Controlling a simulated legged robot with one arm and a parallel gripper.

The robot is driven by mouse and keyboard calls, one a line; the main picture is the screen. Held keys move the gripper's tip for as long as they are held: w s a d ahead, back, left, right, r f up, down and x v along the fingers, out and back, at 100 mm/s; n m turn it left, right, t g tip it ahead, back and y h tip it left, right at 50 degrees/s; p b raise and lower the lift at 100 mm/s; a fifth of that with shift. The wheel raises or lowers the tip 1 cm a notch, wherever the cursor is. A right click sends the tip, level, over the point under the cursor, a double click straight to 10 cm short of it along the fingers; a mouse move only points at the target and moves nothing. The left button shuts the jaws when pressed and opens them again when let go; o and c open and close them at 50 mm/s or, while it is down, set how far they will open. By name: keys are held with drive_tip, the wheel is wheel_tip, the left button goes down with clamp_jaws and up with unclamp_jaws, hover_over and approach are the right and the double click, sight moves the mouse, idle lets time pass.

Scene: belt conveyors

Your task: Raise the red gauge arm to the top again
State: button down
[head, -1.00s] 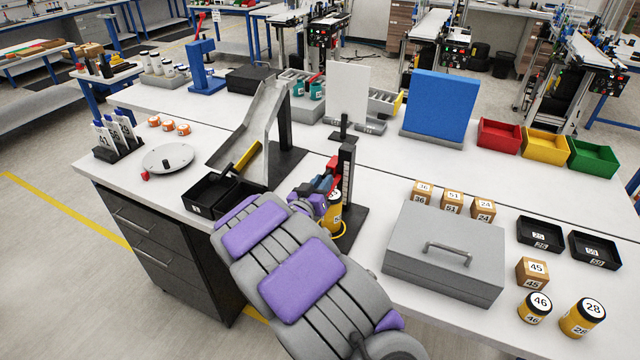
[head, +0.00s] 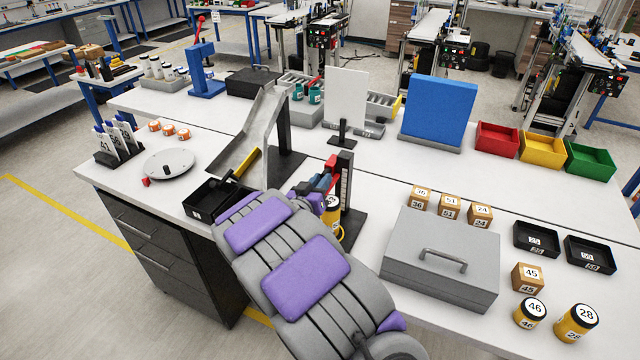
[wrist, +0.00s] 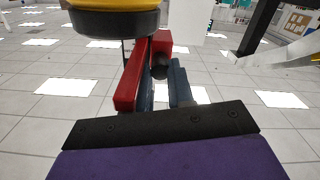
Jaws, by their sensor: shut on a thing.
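The red gauge arm (head: 332,166) sits near the top of a dark upright gauge post (head: 346,178) with a pale scale on its face. My gripper (head: 322,182) is at the arm's front end, partly hidden by my own arm. In the wrist view the red arm (wrist: 132,82) runs beside the blue-grey fingers, with a dark knob (wrist: 160,69) between them. My gripper (wrist: 165,88) is shut there, on the red arm's handle. A yellow canister (head: 332,218) shows below the arm; its dark-rimmed end (wrist: 115,20) fills the top of the wrist view.
A grey lidded box (head: 440,262) stands right of the post. The chute (head: 240,150) and a black bin (head: 207,202) are to the left. A white panel (head: 347,98) stands behind. Numbered blocks and canisters are further right.

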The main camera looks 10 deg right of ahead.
drive_tip(key=shift+a+r, duration=0.1)
drive_tip(key=shift+r, duration=0.7)
drive_tip(key=c, duration=1)
unclamp_jaws()
drive_tip(key=shift+a+f, duration=0.1)
drive_tip(key=shift+s, duration=0.15)
drive_tip(key=p+v, duration=0.3)
drive_tip(key=v, duration=1.4)
drive_tip(key=shift+a, duration=0.2)
